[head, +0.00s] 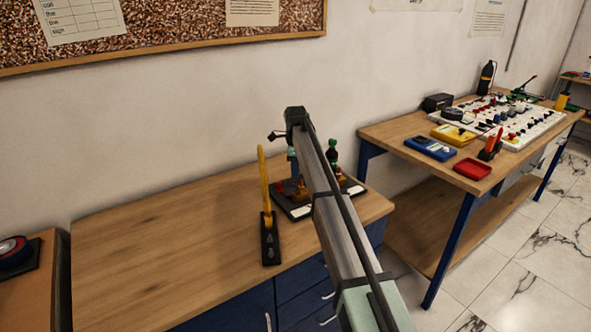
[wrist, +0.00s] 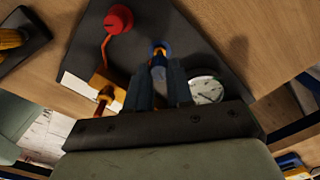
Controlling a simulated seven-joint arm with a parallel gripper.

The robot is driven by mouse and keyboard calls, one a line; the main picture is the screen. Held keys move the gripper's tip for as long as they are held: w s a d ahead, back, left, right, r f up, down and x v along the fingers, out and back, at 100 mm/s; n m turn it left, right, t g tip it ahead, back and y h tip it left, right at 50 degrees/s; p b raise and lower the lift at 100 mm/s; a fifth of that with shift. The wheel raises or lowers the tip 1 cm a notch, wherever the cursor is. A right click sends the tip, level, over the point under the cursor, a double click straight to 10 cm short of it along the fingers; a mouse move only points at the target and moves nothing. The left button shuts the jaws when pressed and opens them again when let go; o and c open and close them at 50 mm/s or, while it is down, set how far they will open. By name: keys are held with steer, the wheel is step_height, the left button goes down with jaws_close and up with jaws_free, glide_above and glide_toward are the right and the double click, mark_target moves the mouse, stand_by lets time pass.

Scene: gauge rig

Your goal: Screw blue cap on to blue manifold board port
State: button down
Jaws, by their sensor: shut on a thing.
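The manifold board (head: 297,212) is a dark base at the right end of the wooden bench, partly hidden behind my arm. In the wrist view the dark board (wrist: 200,45) carries a red cap (wrist: 118,19) on a red cord, a brass fitting (wrist: 106,82) and a white-faced gauge (wrist: 206,88). My gripper (wrist: 160,72) is over the board, its fingers close together and shut on a small blue piece that looks like the blue cap (wrist: 160,49). Yellow shows beside the blue at the fingertips. Whether the cap touches the blue port is hidden.
A yellow-handled tool stands in a black holder (head: 270,245) just left of the board. A second table (head: 400,135) on the right holds meters, a red tray (head: 472,169) and a white panel. The left of the bench is clear.

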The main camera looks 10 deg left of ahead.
steer(key=shift+f, duration=1.35)
stand_by(1.6)
steer(key=m, duration=0.5)
stand_by(0.5)
steer(key=m, duration=0.5)
steer(key=shift+w, duration=0.1)
steer(key=c, duration=1.2)
jaws_free()
